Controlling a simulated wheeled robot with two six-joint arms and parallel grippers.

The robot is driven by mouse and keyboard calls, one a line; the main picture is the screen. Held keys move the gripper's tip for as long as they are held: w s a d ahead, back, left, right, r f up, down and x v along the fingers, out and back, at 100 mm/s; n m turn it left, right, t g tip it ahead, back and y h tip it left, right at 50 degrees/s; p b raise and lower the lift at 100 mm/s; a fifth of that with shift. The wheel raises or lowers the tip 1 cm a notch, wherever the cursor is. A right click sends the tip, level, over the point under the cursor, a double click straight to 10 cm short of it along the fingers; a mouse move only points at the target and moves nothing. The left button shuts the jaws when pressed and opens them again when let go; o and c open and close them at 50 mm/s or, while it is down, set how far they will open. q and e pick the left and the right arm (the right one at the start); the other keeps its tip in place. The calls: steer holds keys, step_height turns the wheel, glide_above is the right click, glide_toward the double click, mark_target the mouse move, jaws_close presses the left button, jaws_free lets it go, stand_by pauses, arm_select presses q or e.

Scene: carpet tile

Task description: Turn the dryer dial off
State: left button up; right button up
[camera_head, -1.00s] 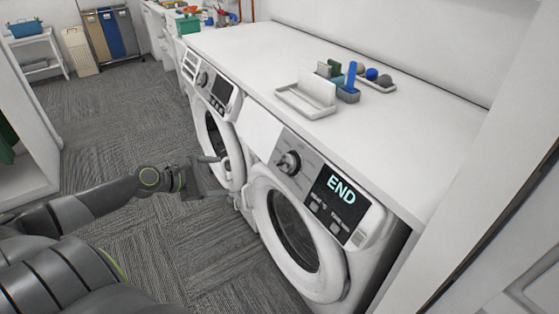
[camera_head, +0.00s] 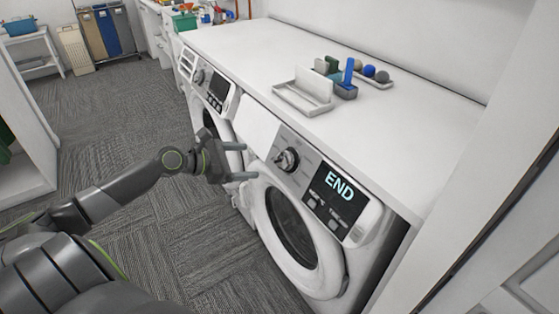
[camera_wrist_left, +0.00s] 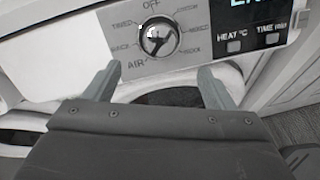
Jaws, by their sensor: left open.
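The dryer (camera_head: 262,205) is the nearer white front-loader, with a round door and a display (camera_head: 340,190) reading "END". Its silver dial (camera_head: 287,160) sits left of the display. My right gripper is not in view.
A second white machine (camera_head: 207,90) stands beyond the dryer. The carpet (camera_head: 110,125) at left is open floor.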

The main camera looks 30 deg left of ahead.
mark_target(281, 161)
arm_select(q)
steer(key=x, duration=1.2)
steer(key=c, duration=1)
